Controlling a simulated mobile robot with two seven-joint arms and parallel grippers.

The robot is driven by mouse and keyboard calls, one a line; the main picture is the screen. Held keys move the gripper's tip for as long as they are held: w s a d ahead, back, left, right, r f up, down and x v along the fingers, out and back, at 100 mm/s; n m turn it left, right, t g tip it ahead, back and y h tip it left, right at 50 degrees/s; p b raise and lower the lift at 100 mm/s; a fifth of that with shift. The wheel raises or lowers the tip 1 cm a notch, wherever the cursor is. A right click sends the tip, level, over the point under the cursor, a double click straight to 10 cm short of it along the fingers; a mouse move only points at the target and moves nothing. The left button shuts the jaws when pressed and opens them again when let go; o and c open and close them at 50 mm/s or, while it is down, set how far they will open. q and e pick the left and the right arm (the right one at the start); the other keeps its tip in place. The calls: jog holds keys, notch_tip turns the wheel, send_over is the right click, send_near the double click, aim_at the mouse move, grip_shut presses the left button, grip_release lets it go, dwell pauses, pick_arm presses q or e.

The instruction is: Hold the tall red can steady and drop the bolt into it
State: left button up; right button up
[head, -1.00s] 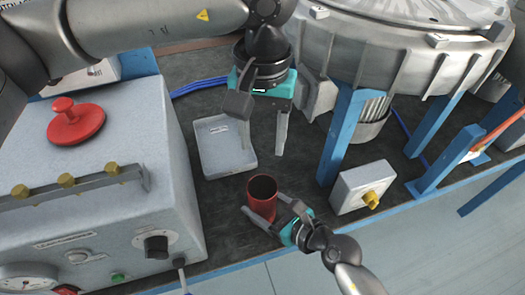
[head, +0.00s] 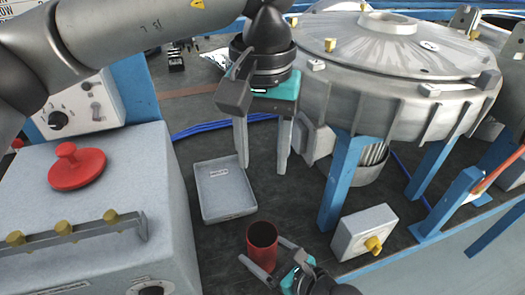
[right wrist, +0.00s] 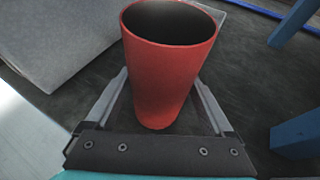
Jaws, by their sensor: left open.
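The tall red can (head: 262,242) stands upright on the dark bench top with its mouth open; it also fills the middle of the right wrist view (right wrist: 168,75). My right gripper (head: 262,252) has one finger on each side of the can, low down. Its fingertips are partly hidden by the can, so I cannot tell whether they press on it. My left gripper (head: 263,168) points down with its fingers apart and nothing visible between them, above the bench behind and right of the grey tray. I cannot make out a loose bolt.
The shallow grey tray (head: 203,194) lies behind and left of the can and looks empty apart from a label. A grey box with a red button (head: 77,166) stands left. A small box with a yellow knob (head: 365,230) and a blue post (head: 340,185) stand right.

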jog(key=shift+o, duration=0.8)
jog(key=v, duration=1.2)
